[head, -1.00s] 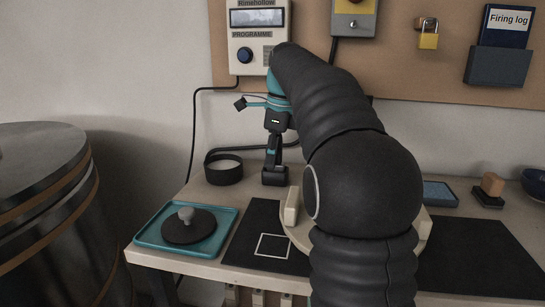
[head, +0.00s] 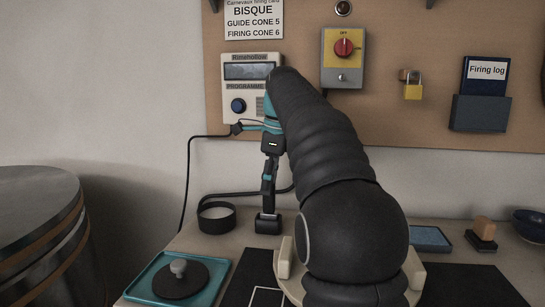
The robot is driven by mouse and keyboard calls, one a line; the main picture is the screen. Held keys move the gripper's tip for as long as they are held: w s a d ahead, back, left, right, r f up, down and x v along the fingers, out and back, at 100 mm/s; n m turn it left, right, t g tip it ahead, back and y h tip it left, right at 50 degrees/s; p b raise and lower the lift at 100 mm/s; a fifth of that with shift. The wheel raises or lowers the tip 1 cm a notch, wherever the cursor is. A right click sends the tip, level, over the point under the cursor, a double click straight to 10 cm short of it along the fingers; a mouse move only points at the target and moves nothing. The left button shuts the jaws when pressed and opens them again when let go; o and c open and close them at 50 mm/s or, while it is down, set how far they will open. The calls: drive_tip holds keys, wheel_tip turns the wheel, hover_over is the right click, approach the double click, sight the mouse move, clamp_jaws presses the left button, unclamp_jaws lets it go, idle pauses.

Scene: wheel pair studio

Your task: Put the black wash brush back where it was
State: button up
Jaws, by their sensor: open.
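My gripper (head: 268,220) points down at the back of the bench, to the right of a round black pot (head: 216,220). It is open and seen nearly edge-on, so the gap between its fingers is hard to make out. I cannot pick out the black wash brush in this view. It may be hidden behind my arm or too small and dark to tell. A black mat (head: 258,272) with a white outlined square lies at the front, cut off by the lower edge.
A round pale wheel (head: 285,270) lies partly under my arm. A blue tray (head: 430,238), a block on a black base (head: 483,232) and a dark bowl (head: 531,222) stand right.

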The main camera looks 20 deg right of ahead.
drive_tip(key=shift+s+d+r, duration=0.1)
drive_tip(key=shift+r, duration=0.85)
drive_tip(key=shift+s+d+r, duration=0.1)
drive_tip(key=shift+d+r, duration=0.05)
drive_tip(key=shift+r, duration=0.85)
drive_tip(key=shift+s+d+r, duration=0.1)
drive_tip(key=shift+r, duration=0.85)
